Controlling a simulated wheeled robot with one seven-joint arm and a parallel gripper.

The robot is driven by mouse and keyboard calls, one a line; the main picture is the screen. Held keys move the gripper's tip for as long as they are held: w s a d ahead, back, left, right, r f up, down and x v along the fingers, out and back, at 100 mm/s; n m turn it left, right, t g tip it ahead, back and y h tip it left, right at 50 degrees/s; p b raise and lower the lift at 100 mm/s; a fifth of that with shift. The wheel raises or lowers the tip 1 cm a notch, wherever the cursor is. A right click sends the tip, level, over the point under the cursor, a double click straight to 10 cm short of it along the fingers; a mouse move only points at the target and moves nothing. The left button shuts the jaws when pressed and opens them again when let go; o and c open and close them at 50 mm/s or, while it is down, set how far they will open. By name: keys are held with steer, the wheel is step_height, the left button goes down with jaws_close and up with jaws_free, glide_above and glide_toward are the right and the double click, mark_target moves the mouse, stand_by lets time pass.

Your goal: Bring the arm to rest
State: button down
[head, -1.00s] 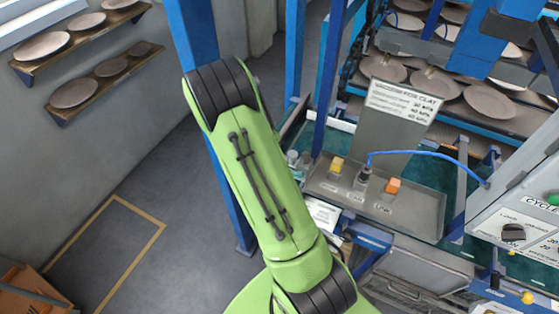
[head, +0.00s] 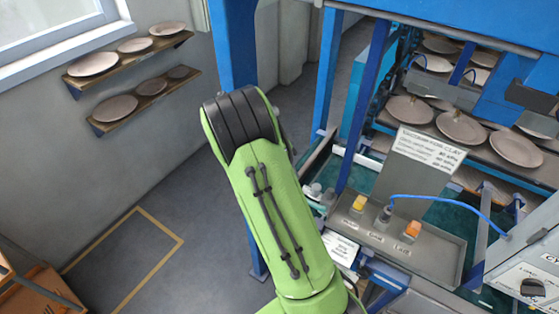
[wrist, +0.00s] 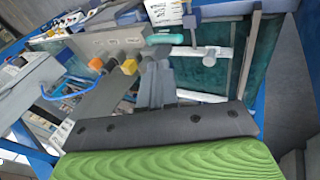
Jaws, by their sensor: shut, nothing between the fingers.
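My green arm (head: 275,215) rises through the middle of the head view, with a dark ribbed joint (head: 240,120) at its upper end.
A grey tray (head: 435,262) holds the yellow and orange blocks and a blue-hosed fitting below a sign (head: 430,145). The plate dryer's racks (head: 480,145) stand at right. Wall shelves (head: 140,100) hold plates at left. The floor (head: 190,205) left of my arm is clear.

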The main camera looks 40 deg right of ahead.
steer(key=shift+w+a+r, duration=0.3)
steer(key=shift+w+r, duration=0.4)
steer(key=shift+r, duration=0.1)
steer(key=shift+w+a+r, duration=0.3)
steer(key=shift+w+r, duration=0.35)
steer(key=shift+r, duration=0.1)
